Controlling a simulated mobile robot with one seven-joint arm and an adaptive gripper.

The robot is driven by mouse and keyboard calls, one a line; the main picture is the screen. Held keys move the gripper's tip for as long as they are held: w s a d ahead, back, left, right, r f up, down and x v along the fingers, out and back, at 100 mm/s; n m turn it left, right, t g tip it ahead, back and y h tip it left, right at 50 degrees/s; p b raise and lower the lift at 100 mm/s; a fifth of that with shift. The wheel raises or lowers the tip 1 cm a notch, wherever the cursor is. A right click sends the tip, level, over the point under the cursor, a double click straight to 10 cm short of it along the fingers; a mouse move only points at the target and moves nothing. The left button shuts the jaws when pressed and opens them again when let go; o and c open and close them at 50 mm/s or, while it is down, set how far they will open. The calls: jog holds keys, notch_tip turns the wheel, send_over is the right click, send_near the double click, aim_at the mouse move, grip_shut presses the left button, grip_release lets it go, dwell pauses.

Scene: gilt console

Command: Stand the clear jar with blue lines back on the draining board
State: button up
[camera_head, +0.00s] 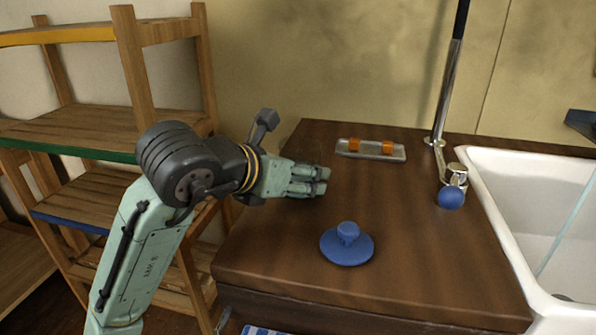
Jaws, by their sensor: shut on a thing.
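My gripper (324,181) is low over the left back part of the dark wooden top (430,275) beside the sink. Its fingers are closed together, and what lies between them is hidden or too small to make out. I cannot make out a clear jar with blue lines anywhere. A blue round lid-like piece with a knob (347,244) lies on the wooden top, in front of my gripper and apart from it. I cannot tell whether this wooden top is the draining board.
A grey tray with two orange blocks (344,153) lies at the back. A tap with a blue ball (451,196) stands beside the white sink (497,206) at right. Wooden shelves (75,130) stand at left. A blue-striped cloth-like thing (262,330) shows below the front edge. The top's front right is clear.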

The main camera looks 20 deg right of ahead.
jog(key=shift+f, duration=0.15)
jog(key=o, duration=1.5)
